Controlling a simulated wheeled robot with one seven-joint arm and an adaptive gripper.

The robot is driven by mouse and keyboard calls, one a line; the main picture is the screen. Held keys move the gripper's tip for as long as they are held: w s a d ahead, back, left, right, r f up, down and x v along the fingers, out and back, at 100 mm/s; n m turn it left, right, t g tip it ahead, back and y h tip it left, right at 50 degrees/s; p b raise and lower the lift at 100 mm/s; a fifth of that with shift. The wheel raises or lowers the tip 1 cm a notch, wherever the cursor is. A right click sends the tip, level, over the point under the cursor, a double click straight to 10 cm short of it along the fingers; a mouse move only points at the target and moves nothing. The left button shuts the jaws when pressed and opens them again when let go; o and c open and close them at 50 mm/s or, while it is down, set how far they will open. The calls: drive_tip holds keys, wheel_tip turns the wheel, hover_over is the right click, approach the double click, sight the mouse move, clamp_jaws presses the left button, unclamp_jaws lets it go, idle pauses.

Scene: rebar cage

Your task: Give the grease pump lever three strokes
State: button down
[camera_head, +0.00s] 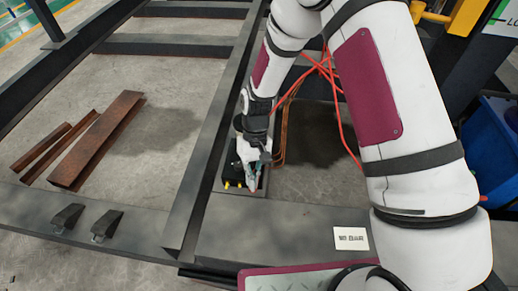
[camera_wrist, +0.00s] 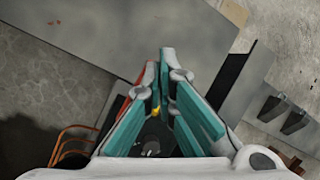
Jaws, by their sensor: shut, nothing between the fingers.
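A dark block with small yellow parts (camera_head: 231,184), which looks like the grease pump, sits on the grey steel frame at picture centre in the head view. My gripper (camera_head: 254,187) points down right beside or over it and covers part of it. In the wrist view my gripper (camera_wrist: 171,62) has its teal-padded fingers meeting at the tips, with nothing held. A yellow bit (camera_wrist: 155,109) and dark parts show through the gap behind the tips. I cannot make out the lever clearly; the gripper hides much of the block. Whether the fingers touch anything, I cannot tell.
Copper-coloured bent pipes (camera_head: 285,130) stand just behind the block. Rusty steel channels (camera_head: 97,140) lie on the floor at left. Two dark wedges (camera_head: 105,225) and a white label card (camera_head: 351,238) are on the front beam. A blue bin (camera_head: 490,150) is at right.

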drive_tip(key=shift+f, duration=0.2)
drive_tip(key=shift+s+f+b, duration=0.2)
drive_tip(key=shift+f+b, duration=0.1)
drive_tip(key=shift+f, duration=0.15)
drive_tip(key=w+f+p+v, duration=0.1)
drive_tip(key=p+v, duration=0.5)
drive_tip(key=v, duration=0.7)
drive_tip(key=shift+w+d+r, duration=0.2)
drive_tip(key=shift+w+r, duration=0.1)
drive_tip(key=shift+w, duration=0.25)
drive_tip(key=shift+s+f, duration=0.1)
drive_tip(key=shift+s+a+f, duration=0.1)
drive_tip(key=shift+s+f, duration=0.25)
drive_tip(key=shift+f, duration=0.1)
drive_tip(key=shift+s+f, duration=0.1)
drive_tip(key=shift+s+a+f, duration=0.1)
drive_tip(key=shift+s+f, duration=0.3)
idle(0.4)
